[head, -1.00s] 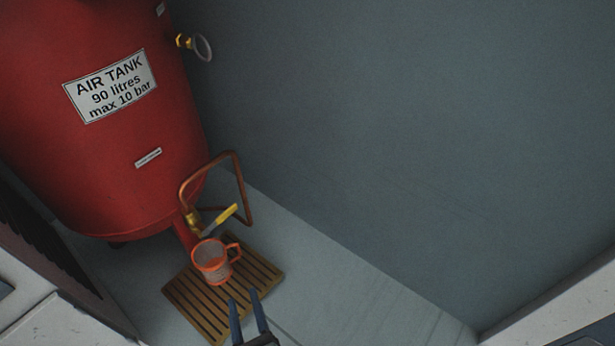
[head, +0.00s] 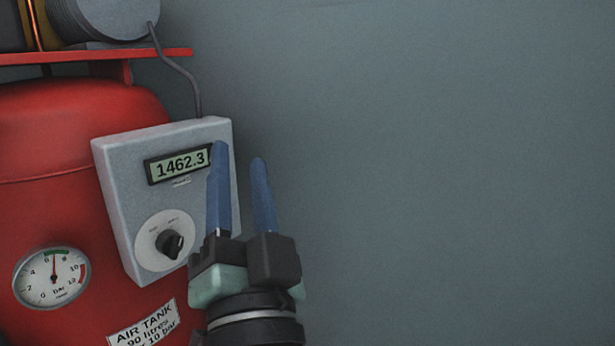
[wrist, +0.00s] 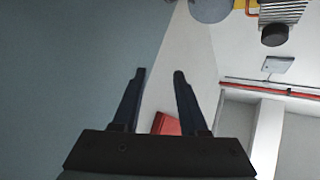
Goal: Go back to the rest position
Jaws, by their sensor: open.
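My gripper (head: 240,152) is raised in the head view with its two blue fingers apart and nothing between them. Its left finger overlaps the right part of a grey control box, partly covering it. In the wrist view my gripper (wrist: 162,75) also shows open, its dark fingers pointing into free space.
The grey control box (head: 118,200) has a display reading 1462.3 and a dark knob (head: 169,243). It is at the red air tank (head: 50,210), which bears a pressure gauge (head: 52,278). To the right is bare grey-blue wall (head: 450,180).

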